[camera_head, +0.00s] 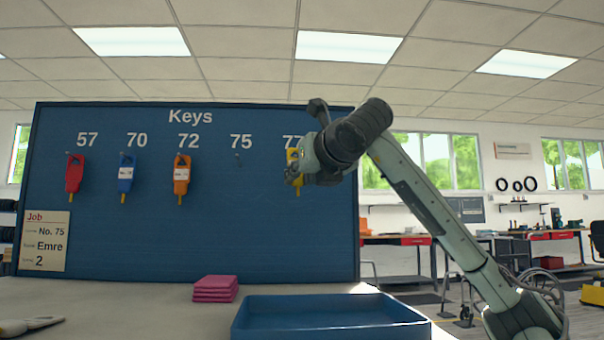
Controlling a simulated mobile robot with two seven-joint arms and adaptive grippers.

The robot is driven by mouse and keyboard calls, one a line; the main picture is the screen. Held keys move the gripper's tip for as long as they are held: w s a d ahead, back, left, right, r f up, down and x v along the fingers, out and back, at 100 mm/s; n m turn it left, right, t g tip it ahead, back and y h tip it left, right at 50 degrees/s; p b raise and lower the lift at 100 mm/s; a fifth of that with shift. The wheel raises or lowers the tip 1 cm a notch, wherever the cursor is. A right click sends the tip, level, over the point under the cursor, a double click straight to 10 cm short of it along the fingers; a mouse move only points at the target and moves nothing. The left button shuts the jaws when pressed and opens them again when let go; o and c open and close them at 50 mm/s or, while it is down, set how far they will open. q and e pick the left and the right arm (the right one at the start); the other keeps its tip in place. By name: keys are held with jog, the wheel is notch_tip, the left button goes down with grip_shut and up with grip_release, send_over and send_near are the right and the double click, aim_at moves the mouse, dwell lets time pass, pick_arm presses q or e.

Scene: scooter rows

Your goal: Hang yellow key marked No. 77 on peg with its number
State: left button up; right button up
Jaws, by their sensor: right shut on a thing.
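The yellow key (297,190) is at the right end of the blue key board (130,245), below the number 77, which my arm partly covers. My right gripper (296,172) is at the key and shut on it. The wrist hides part of the key and the 77 peg, so I cannot tell whether the key sits on the peg. The key's own label is not readable. My left gripper is not in view.
A red key (74,175), a blue key (126,175) and an orange key (181,177) hang under 57, 70 and 72. The peg (237,156) under 75 is bare. A blue tray (330,310) and pink cloths (215,288) are on the table (120,308).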

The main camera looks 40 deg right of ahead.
jog(key=shift+w+d, duration=0.4)
jog(key=shift+d, duration=0.05)
jog(key=shift+w+d+f+b, duration=0.45)
jog(key=shift+w+f+b, duration=0.1)
jog(key=shift+w, duration=0.1)
jog(key=o, duration=0.9)
jog(key=shift+o, duration=0.2)
jog(key=v, duration=1.2)
